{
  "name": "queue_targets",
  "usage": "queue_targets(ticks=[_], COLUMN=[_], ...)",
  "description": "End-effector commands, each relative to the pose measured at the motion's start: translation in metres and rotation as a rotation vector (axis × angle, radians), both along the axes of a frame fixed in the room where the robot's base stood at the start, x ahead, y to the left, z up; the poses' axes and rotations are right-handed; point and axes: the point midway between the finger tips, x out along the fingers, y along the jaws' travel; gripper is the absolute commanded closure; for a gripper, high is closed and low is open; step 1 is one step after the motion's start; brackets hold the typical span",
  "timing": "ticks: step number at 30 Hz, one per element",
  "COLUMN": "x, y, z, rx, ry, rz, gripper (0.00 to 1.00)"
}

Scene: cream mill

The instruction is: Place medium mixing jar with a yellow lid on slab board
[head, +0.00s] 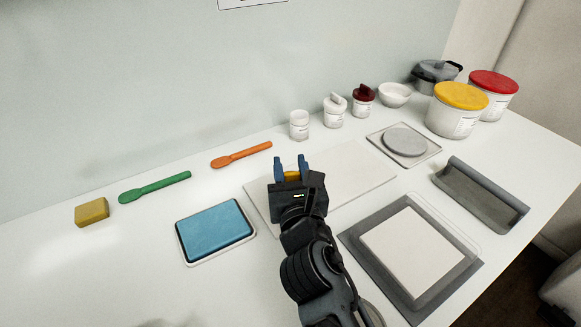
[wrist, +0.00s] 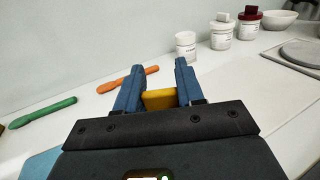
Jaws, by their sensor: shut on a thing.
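My gripper (head: 292,171) is shut on the medium mixing jar, whose yellow lid (head: 291,176) shows between the blue fingers. The lid also shows in the wrist view (wrist: 160,99). The jar's body is hidden behind my gripper. A wide pale board (head: 355,168), which looks like the slab board, lies flat under and around my gripper in the head view. The held jar appears over this board, but I cannot tell whether it touches it.
White jars (head: 299,125) and a bowl (head: 395,95) stand behind the board. Yellow-lidded (head: 460,96) and red-lidded (head: 493,82) tubs are at the back right. A blue pad (head: 215,231) lies left, a grey mat with a white square (head: 410,247) right. The board's right part is clear.

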Motion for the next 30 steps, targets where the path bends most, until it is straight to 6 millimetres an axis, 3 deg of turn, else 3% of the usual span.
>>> queue_targets(ticks=[8,17,23,30], x=[0.000,0.000,-0.026,-0.075], y=[0.000,0.000,-0.005,-0.015], z=[0.000,0.003,0.000,-0.001], rx=[0.000,-0.001,-0.001,-0.001], ry=[0.000,0.000,0.001,0.002], rz=[0.000,0.000,0.001,0.002], gripper=[0.38,0.37,0.37,0.37])
